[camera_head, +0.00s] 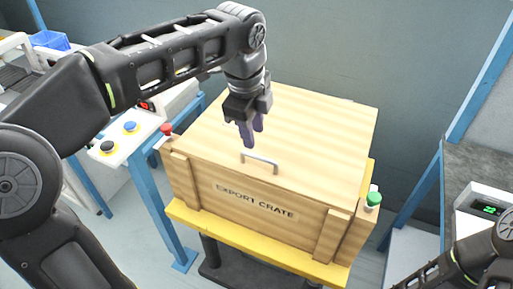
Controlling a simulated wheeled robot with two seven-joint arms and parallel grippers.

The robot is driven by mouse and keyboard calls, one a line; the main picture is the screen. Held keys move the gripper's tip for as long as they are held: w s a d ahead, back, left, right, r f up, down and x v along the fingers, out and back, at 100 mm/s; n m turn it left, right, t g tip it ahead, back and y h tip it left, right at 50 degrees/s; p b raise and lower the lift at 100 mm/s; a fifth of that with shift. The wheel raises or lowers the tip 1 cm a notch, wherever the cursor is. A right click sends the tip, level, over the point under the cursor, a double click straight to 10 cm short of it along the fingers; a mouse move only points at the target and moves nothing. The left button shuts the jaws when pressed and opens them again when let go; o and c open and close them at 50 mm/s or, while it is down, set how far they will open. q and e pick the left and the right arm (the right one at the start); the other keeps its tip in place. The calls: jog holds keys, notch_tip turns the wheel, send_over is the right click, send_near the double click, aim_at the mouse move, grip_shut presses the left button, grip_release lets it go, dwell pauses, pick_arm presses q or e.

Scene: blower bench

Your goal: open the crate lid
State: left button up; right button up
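The wooden crate (252,200), marked EXPORT CRATE, stands on a yellow-topped stand. Its light wooden lid (320,130) lies flat and closed on top. A small grey bar handle (260,160) sits near the lid's front edge. My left gripper (254,137) points down over the lid, just behind and above the handle in the picture. Its two purple fingers are apart and nothing shows between them. It looks clear of the handle, though its exact height is hard to tell. Part of my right arm shows at the bottom right; its gripper is out of frame.
A green button (373,199) stands at the crate's right side and a red one (167,129) at its left.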

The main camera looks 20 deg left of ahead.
aim_at(256, 158)
pick_arm(q)
jog(key=f, duration=0.3)
jog(key=w+f, duration=0.1)
jog(key=f, duration=0.3)
jog(key=shift+w+f, duration=0.2)
jog(key=shift+f, duration=0.05)
grip_shut()
jog(key=shift+r, duration=0.1)
dwell(1.1)
